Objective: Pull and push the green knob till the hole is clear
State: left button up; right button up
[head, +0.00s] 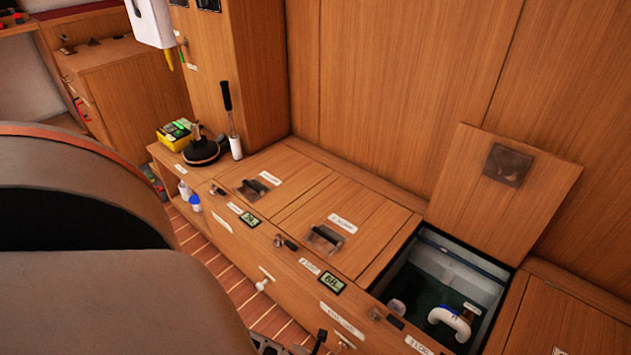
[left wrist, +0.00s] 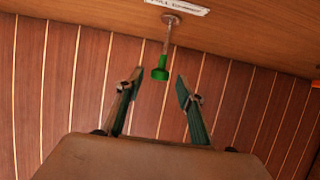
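The green knob (left wrist: 160,72) hangs on a thin metal rod from the bench front, under a white label, in the left wrist view. My left gripper (left wrist: 159,86) is open, with one finger on each side of the knob's line. The knob looks free of both fingers; depth is hard to judge. In the head view the left gripper (head: 293,345) shows at the bottom edge, and I cannot make out the green knob there. The open locker (head: 452,262) at the right holds dark water and a bent white pipe (head: 452,322). No hole is clearly visible. My right gripper is out of view.
The locker's raised lid (head: 500,215) leans on the wooden wall. Two closed lids (head: 345,222) with handles lie to its left. A white T-shaped handle (head: 263,279) sticks out of the bench front. A yellow box (head: 174,137) stands at the bench's far end.

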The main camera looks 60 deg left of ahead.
pick_arm(q)
jog(key=v, duration=0.9)
jog(key=shift+s+r, duration=0.3)
jog(key=shift+r, duration=0.05)
